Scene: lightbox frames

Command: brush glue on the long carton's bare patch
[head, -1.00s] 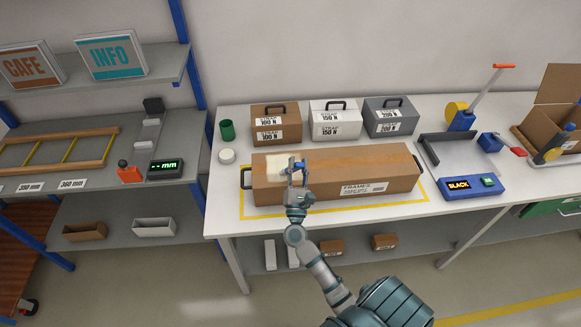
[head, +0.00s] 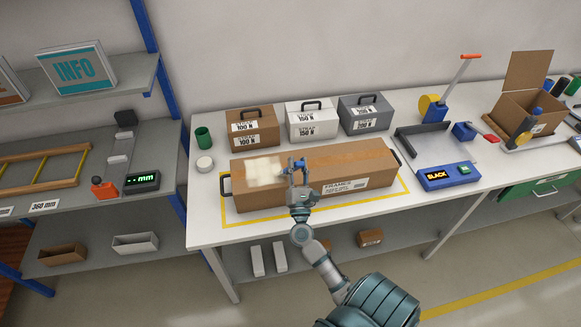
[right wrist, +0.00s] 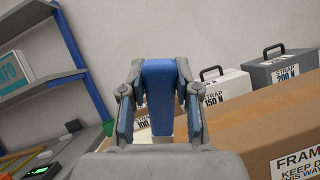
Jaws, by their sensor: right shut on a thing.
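The long brown carton (head: 350,163) labelled FRAMES lies on the white table inside a yellow outline. A pale, blotchy whitish patch (head: 264,171) is on the left part of its top. My right gripper (head: 296,165) is over the carton, just right of the patch. It is shut on a blue-handled tool, likely the brush (right wrist: 158,95), which stands upright between the fingers in the right wrist view. The brush tip is hidden, so I cannot tell whether it touches the carton. My left gripper is not in view.
Three strap cases, brown (head: 253,126), white (head: 312,118) and grey (head: 366,113), stand behind the carton. A green cup (head: 203,138) and a white round pot (head: 205,164) are at left. A blue device (head: 449,177) with a lit display is at right.

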